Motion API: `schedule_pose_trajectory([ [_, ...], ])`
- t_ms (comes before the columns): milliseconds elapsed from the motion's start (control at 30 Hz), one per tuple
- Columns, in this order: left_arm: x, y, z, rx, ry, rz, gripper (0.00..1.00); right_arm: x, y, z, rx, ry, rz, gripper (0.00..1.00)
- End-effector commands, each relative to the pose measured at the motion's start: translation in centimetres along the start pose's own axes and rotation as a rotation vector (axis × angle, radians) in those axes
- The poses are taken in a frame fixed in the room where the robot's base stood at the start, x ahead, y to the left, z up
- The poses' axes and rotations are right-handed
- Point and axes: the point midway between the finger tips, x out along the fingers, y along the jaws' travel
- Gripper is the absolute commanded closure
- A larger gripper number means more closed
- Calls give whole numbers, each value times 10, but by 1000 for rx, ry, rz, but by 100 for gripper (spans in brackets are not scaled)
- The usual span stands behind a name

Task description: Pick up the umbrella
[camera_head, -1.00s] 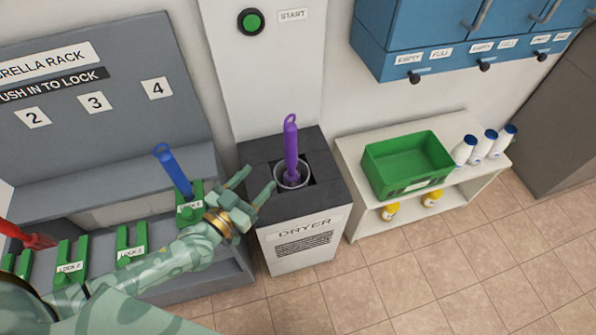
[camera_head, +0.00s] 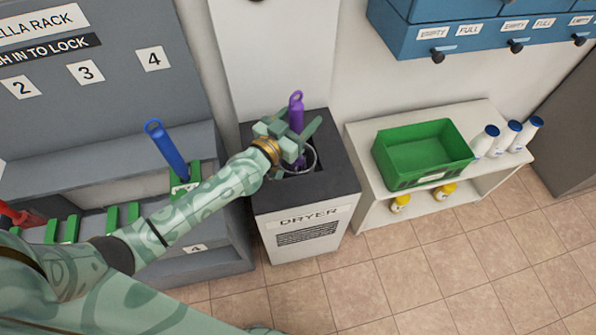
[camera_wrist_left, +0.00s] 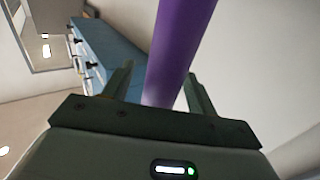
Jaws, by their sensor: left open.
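A purple umbrella (camera_head: 296,115) stands upright in the round holder (camera_head: 304,158) of the dryer (camera_head: 306,219). My left gripper (camera_head: 300,130) is at the umbrella's upper part, with its fingers either side of it in the head view. In the left wrist view the purple shaft (camera_wrist_left: 178,50) rises between the two open fingers (camera_wrist_left: 160,88). The fingers do not look closed on it. The gripper hides part of the shaft in the head view. My right gripper is not in view.
A blue umbrella (camera_head: 167,148) stands in the grey rack (camera_head: 95,150) at left, and a red one (camera_head: 18,215) lies further left. A white shelf (camera_head: 357,148) with a green bin (camera_head: 422,152) and several bottles stands at right. Blue mailboxes (camera_head: 470,40) hang above.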

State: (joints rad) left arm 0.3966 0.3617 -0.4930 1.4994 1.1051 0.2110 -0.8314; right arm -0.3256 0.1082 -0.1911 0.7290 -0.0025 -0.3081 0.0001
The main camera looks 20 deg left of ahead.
Motion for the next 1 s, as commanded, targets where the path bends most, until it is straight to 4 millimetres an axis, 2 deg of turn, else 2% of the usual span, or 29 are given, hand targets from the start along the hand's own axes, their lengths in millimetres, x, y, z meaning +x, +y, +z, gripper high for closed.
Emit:
schedule_pose_trajectory([
  [100,8,0,0,-1,0,-1,43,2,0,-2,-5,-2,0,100],
  [267,8,0,-1,0,0,-1,43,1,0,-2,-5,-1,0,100],
  [300,8,0,-1,0,0,-1,45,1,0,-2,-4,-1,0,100],
  [500,8,0,-1,0,0,-1,100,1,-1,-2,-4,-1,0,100],
  [833,8,0,-4,0,2,-1,100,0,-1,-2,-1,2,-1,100],
  [1000,8,-1,-21,0,7,-1,100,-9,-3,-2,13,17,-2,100],
])
